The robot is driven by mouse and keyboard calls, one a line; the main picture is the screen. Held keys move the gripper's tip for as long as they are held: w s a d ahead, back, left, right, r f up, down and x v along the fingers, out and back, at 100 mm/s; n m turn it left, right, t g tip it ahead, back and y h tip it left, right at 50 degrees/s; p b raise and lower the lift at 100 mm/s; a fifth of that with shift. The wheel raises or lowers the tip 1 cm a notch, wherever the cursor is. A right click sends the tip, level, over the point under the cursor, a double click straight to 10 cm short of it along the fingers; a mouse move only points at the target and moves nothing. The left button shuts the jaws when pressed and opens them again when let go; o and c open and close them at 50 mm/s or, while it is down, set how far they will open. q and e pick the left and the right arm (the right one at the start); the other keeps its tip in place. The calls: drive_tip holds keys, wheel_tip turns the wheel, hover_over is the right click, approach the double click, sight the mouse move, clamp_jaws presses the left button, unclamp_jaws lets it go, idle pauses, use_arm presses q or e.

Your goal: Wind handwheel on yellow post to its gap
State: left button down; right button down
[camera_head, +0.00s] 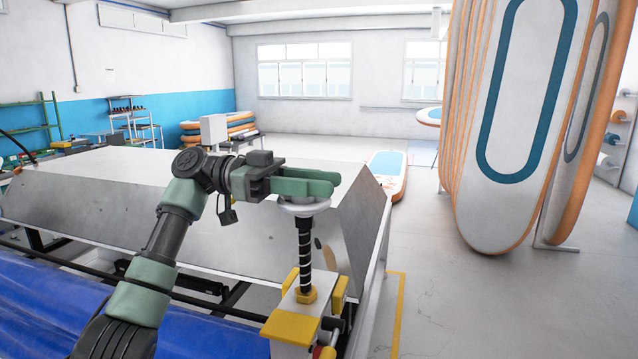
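A pale, round handwheel (303,208) tops a black threaded spindle (305,250) on the yellow post (291,328). The spindle stands upright in a yellow collar. My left gripper (318,182), with green fingers, comes in from the left and lies level right over the handwheel. Its fingers are close together and hide the wheel's top and far side. I cannot tell whether they grip the wheel or only rest at it. A gap on the post is not clearly visible. My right gripper is out of view.
A large grey metal-sided bench (200,230) stands directly behind and left of the post. Blue sheeting (60,310) lies at the lower left. Tall orange-edged boards (510,130) stand at the right. Floor (450,290) right of the post is open, with a yellow line.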

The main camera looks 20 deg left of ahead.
use_arm(q)
drive_tip(key=c, duration=0.9)
unclamp_jaws()
drive_tip(key=shift+a+r, duration=0.1)
drive_tip(key=shift+r, duration=0.2)
drive_tip(key=shift+c, duration=0.2)
drive_tip(key=shift+f, duration=0.1)
drive_tip(key=shift+f, duration=0.1)
drive_tip(key=shift+w+a+f+b, duration=0.1)
drive_tip(key=shift+a+b, duration=0.2)
drive_tip(key=shift+a, duration=0.05)
drive_tip(key=a+b, duration=0.2)
drive_tip(key=a, duration=0.5)
drive_tip(key=shift+b, duration=0.3)
